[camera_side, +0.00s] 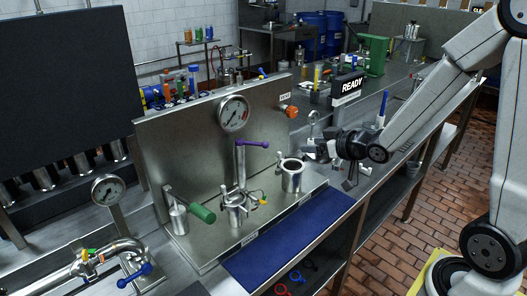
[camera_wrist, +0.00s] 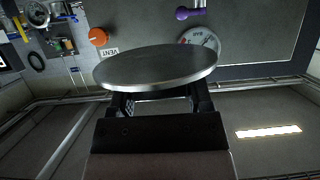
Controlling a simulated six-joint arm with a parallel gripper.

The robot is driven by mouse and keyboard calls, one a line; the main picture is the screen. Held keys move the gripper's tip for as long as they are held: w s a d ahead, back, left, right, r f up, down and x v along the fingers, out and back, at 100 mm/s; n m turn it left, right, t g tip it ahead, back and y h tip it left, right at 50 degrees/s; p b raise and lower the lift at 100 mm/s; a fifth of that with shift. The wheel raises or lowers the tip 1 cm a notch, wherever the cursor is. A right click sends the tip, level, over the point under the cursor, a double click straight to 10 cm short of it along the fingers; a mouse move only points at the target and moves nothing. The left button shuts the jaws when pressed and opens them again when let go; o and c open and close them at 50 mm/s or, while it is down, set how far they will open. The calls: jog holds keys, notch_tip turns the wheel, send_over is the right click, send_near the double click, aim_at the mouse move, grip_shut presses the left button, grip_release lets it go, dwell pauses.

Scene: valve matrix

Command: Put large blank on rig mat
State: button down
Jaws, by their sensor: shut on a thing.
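The large blank, a flat round grey metal disc (camera_wrist: 155,66), fills the middle of the wrist view. My gripper (camera_wrist: 160,98) is shut on its near edge. In the side view my gripper (camera_side: 318,150) is above the bench, to the right of the metal pot on the rig; the disc is too small there to make out clearly. The rig mat, a plain dark blue rectangle (camera_side: 290,240), lies along the bench front, below and left of my gripper, and its surface is bare.
The steel rig panel (camera_side: 180,150) carries a gauge (camera_side: 233,113) and an orange knob (camera_side: 289,111). In front stand an open metal pot (camera_side: 292,176), a purple-handled valve (camera_side: 240,165) and a green handle (camera_side: 203,213). A READY sign (camera_side: 350,87) stands behind my gripper.

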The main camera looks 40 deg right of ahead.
jog(key=a+f, duration=1.3)
jog(key=f, duration=0.1)
jog(key=shift+w+a+f, duration=0.15)
jog(key=shift+w+f, duration=0.15)
jog(key=shift+f, duration=0.1)
jog(key=shift+f, duration=0.1)
jog(key=shift+f, duration=2.1)
jog(key=shift+f, duration=1.75)
jog(key=shift+f, duration=0.15)
